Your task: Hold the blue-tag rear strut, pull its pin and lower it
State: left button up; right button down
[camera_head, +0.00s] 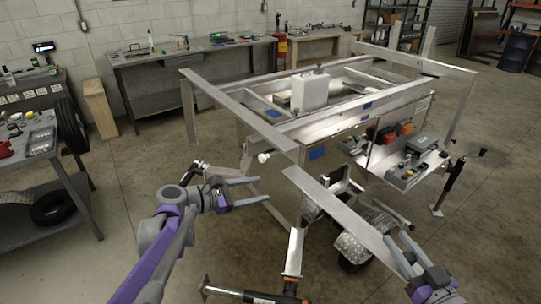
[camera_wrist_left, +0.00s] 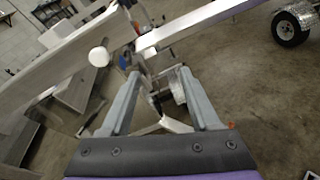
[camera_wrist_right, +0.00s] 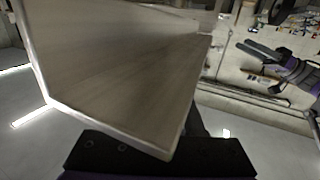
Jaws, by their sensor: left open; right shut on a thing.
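A flat bare-aluminium bar (camera_head: 335,208) slants from the trailer's near corner down toward my right arm. My right gripper (camera_head: 400,247) is shut on its lower end. The bar fills much of the right wrist view (camera_wrist_right: 120,65) and hides most of the fingers. A blue tag (camera_head: 317,153) is on the trailer's near corner, just above the bar's upper end. A white round knob (camera_head: 263,157) stands left of that tag; it also shows in the left wrist view (camera_wrist_left: 98,56). I cannot tell which part is the pin. My left gripper (camera_head: 262,189) is open and empty, below the knob.
The aluminium trailer (camera_head: 290,128) carries a white container (camera_head: 310,91) and a tray of tools (camera_head: 411,165). A jack-like stand (camera_head: 452,188) is at right. A cart (camera_head: 45,165) with tyres stands at left. Floor between cart and trailer is mostly clear.

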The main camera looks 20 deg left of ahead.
aim_at(270, 155)
pick_arm(q)
jog(key=w+a+r+n+t+h, duration=0.1)
jog(key=w+a+r+n+t, duration=0.2)
jog(key=a+n, duration=0.3)
jog(key=shift+m, duration=0.7)
jog(key=x, duration=1.1)
jog(key=shift+w+a+r, duration=0.1)
jog(key=shift+w+a, duration=0.05)
jog(key=shift+w, duration=0.05)
grip_shut()
